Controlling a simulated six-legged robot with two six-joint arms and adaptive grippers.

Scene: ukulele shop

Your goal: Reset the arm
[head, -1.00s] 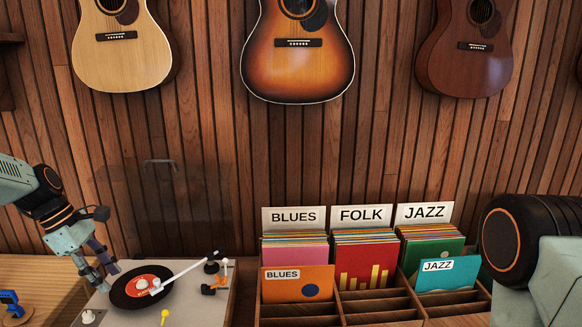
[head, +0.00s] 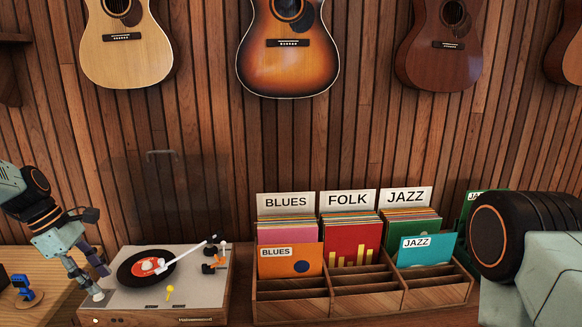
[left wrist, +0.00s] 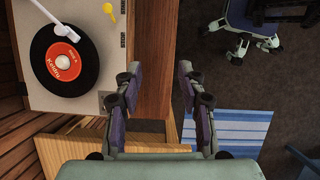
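My left gripper (head: 102,284) is at the left of the head view, beside the front left corner of the turntable (head: 210,284). In the left wrist view its two fingers (left wrist: 156,92) are spread apart with nothing between them. A black record with a red label (head: 146,268) lies on the turntable, and the white tonearm (head: 182,256) reaches over it. In the left wrist view the record (left wrist: 64,72) lies left of the fingers. My right arm (head: 545,260) shows at the right edge of the head view; its gripper is out of view.
A wooden record rack (head: 330,303) with Blues, Folk and Jazz sections stands right of the turntable. A small blue object (head: 24,288) is on the wooden surface at far left. Guitars (head: 288,45) hang on the slatted wall. A blue striped mat (left wrist: 228,133) lies on the floor.

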